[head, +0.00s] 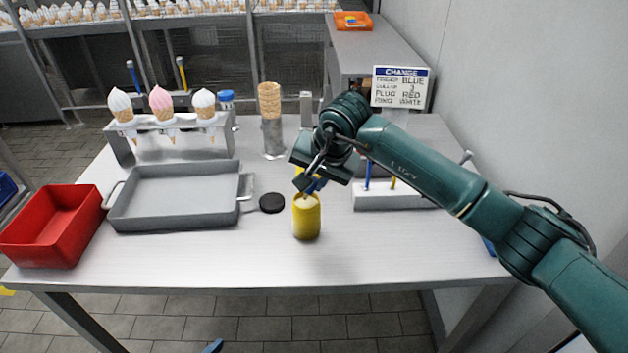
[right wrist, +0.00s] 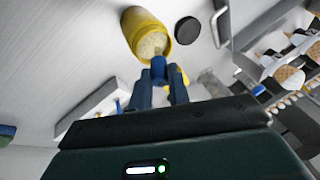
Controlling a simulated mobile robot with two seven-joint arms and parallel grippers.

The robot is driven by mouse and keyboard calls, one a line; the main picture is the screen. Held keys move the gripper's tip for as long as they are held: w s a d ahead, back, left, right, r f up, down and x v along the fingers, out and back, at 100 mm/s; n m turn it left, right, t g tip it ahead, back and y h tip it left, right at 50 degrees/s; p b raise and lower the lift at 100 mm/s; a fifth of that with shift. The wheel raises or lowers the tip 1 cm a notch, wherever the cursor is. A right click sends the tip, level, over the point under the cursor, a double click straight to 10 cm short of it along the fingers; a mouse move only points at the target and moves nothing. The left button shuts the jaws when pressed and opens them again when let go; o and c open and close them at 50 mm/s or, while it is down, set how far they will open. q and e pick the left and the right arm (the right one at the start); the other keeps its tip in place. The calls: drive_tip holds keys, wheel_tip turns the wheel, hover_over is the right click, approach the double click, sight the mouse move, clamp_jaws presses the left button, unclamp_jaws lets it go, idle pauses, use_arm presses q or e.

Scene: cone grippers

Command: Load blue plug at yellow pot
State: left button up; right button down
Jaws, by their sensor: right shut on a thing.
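The yellow pot (head: 307,217) stands upright on the table with its top open. In the right wrist view the pot (right wrist: 149,35) shows a pale, grainy content. My right gripper (head: 307,186) is over the pot's mouth, fingers pointing down. It is shut on the blue plug (right wrist: 158,69), whose end is at or just over the pot's near rim; I cannot tell whether it touches. A yellow part (right wrist: 176,75) shows beside the plug, partly hidden by a finger. My left gripper is not in view.
A black lid (head: 272,203) lies left of the pot. A grey tray (head: 175,222), red bin (head: 68,228) and cone rack (head: 128,157) are on the left. A white holder (head: 372,202) with colored pegs and a sign (head: 401,87) are on the right. The table front is clear.

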drive_tip(key=shift+r+p, duration=1)
drive_tip(key=shift+r, duration=1.85)
